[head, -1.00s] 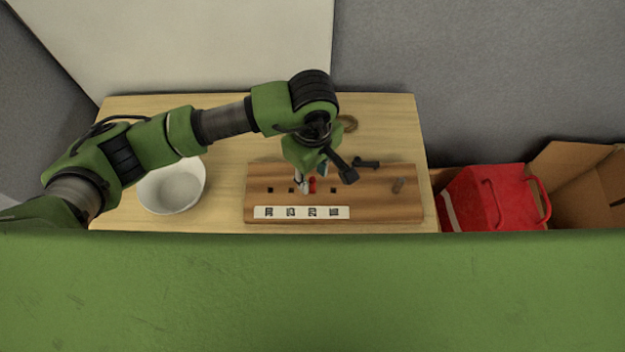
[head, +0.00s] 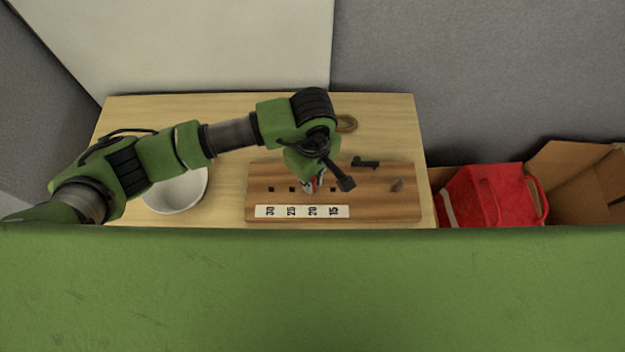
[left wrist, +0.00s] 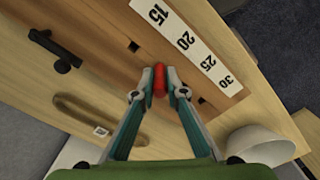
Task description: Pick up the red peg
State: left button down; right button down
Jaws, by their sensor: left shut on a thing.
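The red peg (left wrist: 159,80) stands at the wooden board (left wrist: 100,45), in the row of square holes beside the number strip, near the label 20. My left gripper (left wrist: 159,88) is shut on the red peg, with one fingertip on each side of it. In the head view the left gripper (head: 312,184) is low over the middle of the board (head: 370,205) and hides most of the peg. I cannot tell whether the peg's lower end is still in its hole. My right gripper is not in view.
A white bowl (head: 178,192) stands left of the board. A black part (head: 365,163) lies at the board's back edge, and a brown ring (head: 347,123) lies behind it. A red bag (head: 490,195) and cardboard box (head: 575,185) are beyond the table.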

pick_arm(q)
jog(key=shift+r+b, duration=0.35)
jog(key=shift+r, duration=0.05)
notch_tip(320, 180, up, 2)
jog(key=shift+w+b, duration=0.1)
jog(key=shift+b, duration=0.75)
jog(key=s+r+b, duration=0.2)
jog(key=s+r, duration=1.2)
jog(key=w+a+m, duration=0.4)
jog(key=w+a, duration=0.2)
jog(key=a, duration=0.3)
jog(key=w+a+f+m, duration=0.1)
jog(key=w+a+m, duration=0.4)
jog(key=a, duration=0.5)
jog(key=shift+w+f, duration=0.2)
jog(key=shift+w, duration=0.2)
